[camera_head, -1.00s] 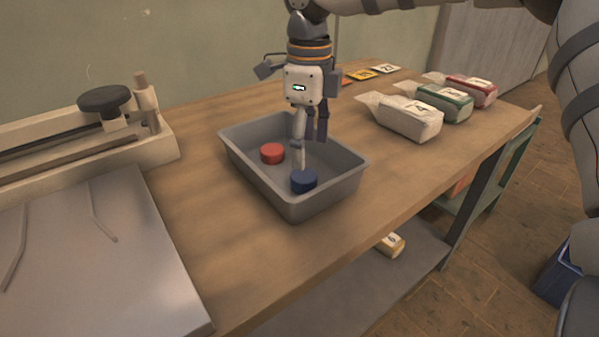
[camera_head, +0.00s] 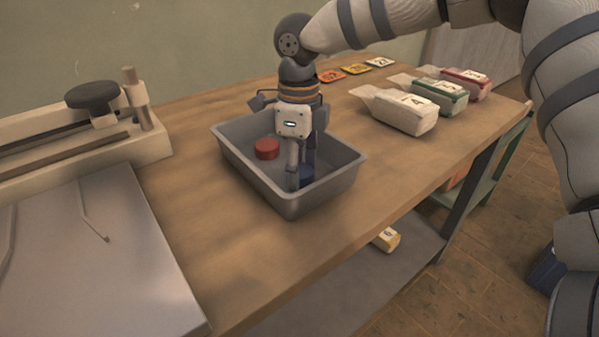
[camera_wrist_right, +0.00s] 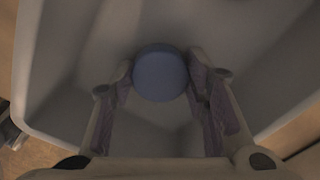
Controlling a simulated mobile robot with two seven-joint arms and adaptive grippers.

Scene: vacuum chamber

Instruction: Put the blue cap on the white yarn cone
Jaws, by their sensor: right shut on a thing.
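The blue cap (camera_head: 307,173) is at the near right part of the grey tray, partly hidden by my right gripper (camera_head: 300,178). In the right wrist view the round blue cap (camera_wrist_right: 160,73) sits between the two fingertips, and the gripper (camera_wrist_right: 165,85) is shut on it. The fingers point down inside the tray. I see no white yarn cone in these views. My left gripper is not in view.
The grey tray (camera_head: 235,160) also holds a red cap (camera_head: 266,149). Several labelled bags (camera_head: 400,110) and number cards (camera_head: 355,69) lie at the back right. A wooden device (camera_head: 60,140) and a grey board (camera_head: 100,260) stand at left. A yellowish item (camera_head: 386,240) lies on the lower shelf.

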